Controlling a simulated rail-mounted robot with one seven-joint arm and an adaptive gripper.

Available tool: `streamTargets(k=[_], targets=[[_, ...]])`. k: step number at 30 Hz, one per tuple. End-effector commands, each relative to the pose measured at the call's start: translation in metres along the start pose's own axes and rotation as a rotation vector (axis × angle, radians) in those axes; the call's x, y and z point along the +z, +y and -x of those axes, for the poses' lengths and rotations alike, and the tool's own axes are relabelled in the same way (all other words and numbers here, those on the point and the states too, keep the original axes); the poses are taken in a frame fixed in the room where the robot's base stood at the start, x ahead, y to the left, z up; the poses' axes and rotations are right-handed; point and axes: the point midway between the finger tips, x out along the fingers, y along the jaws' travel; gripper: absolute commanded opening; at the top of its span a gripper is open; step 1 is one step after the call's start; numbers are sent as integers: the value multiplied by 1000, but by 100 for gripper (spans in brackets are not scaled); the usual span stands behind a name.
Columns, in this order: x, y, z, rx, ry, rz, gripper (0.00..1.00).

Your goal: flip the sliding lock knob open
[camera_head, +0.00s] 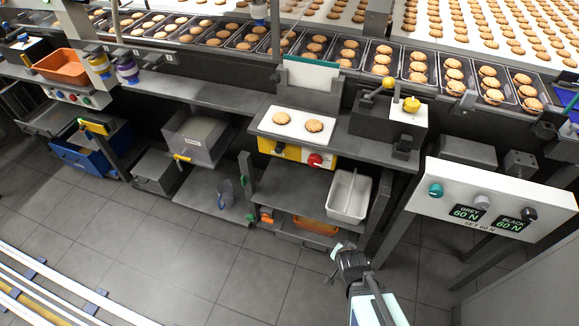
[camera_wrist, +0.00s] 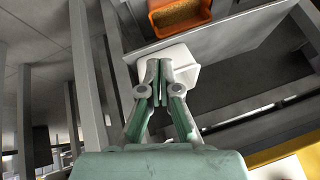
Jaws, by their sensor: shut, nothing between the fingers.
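I cannot tell for sure which part is the sliding lock knob. At the back right of the bench, a dark fixture carries a yellow ball knob (camera_head: 388,83) on a lever and a second yellow knob (camera_head: 411,104) on a white block. The right-hand panel (camera_head: 430,207) bears a teal knob (camera_head: 436,190), a grey knob (camera_head: 482,202) and a black knob (camera_head: 529,214). My gripper (camera_head: 336,262) is low in front of the bench, apart from all these knobs. In the wrist view my gripper (camera_wrist: 159,66) is shut and empty, its fingertips together.
A white bin (camera_head: 348,196), also behind my fingertips in the wrist view (camera_wrist: 184,74), stands on the lower shelf. An orange bin (camera_head: 316,228) sits lower. A white plate (camera_head: 270,135) with two biscuits is on the bench. Floor (camera_head: 220,270) left of my arm is clear.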

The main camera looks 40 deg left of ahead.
Motion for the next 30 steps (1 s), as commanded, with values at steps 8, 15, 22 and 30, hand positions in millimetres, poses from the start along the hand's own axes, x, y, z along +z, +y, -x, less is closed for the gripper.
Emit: streamTargets(k=[8,15,22,30], targets=[[-56,-130,26,-455,267,-312,0],[-99,-185,84,-864,318,-631,0],[-113,-202,118,-1102,256,-823,0],[-114,-204,123,-1141,216,-894,0]])
